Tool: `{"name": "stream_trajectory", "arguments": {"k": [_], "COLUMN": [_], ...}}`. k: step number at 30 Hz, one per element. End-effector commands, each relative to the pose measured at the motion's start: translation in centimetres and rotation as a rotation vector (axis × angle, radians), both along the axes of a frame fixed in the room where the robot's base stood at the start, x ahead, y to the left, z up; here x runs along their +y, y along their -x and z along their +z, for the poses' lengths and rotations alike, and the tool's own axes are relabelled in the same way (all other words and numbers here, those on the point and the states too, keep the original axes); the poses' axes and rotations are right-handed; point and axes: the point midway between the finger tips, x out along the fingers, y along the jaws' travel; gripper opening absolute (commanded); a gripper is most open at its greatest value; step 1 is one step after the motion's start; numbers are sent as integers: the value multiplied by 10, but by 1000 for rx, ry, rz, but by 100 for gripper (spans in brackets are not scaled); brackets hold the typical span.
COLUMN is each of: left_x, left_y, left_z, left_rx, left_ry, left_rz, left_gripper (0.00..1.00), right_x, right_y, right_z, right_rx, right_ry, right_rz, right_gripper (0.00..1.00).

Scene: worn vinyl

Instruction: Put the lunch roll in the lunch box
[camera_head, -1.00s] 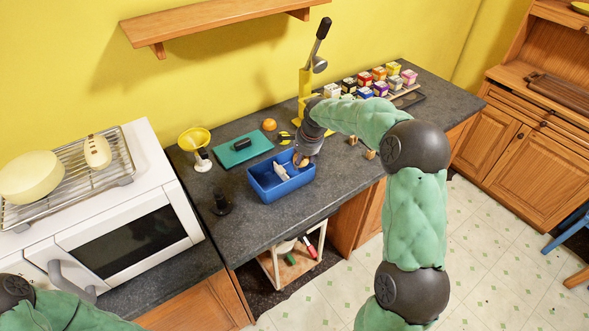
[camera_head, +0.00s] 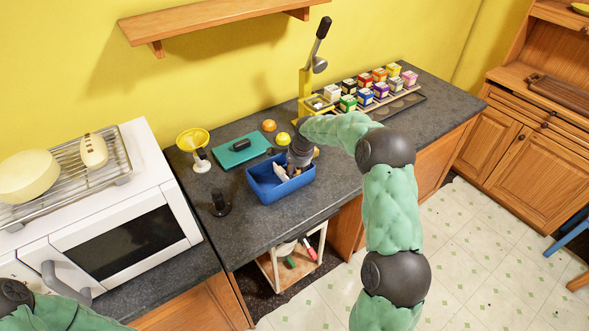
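The blue lunch box (camera_head: 272,196) stands on the dark counter, with a pale piece (camera_head: 281,173) inside it. My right gripper (camera_head: 297,170) points down at the box's right side, its fingers low over or inside the rim. I cannot tell whether its fingers are open or shut. No lunch roll shows clearly; a small tan patch (camera_head: 316,152) shows just right of the gripper, and I cannot tell what it is. My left arm shows at the lower left corner, but its gripper is out of view.
A teal board (camera_head: 227,158) with a dark object lies behind the box, with an orange (camera_head: 269,125) and a lemon (camera_head: 283,139) nearby. A yellow press (camera_head: 306,90) and a rack of small boxes (camera_head: 383,98) stand behind my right arm. A black stand (camera_head: 220,205) is left of the box.

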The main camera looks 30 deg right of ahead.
Motion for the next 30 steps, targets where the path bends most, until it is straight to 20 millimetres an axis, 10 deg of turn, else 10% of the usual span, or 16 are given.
{"name": "stream_trajectory", "arguments": {"k": [5,6,20,30], "left_x": [0,0,0,0], "left_y": [0,0,0,0], "left_z": [-2,-2,2,13], "left_rx": [0,0,0,0], "left_ry": [0,0,0,0], "left_rz": [0,0,0,0], "left_gripper": [40,40,40,40], "right_x": [0,0,0,-1], "right_y": [0,0,1,20], "right_z": [-3,-3,7,67], "right_rx": [0,0,-2,-4], "right_ry": [0,0,1,1], "right_rz": [0,0,0,0], "right_gripper": [23,66,66,66]}}
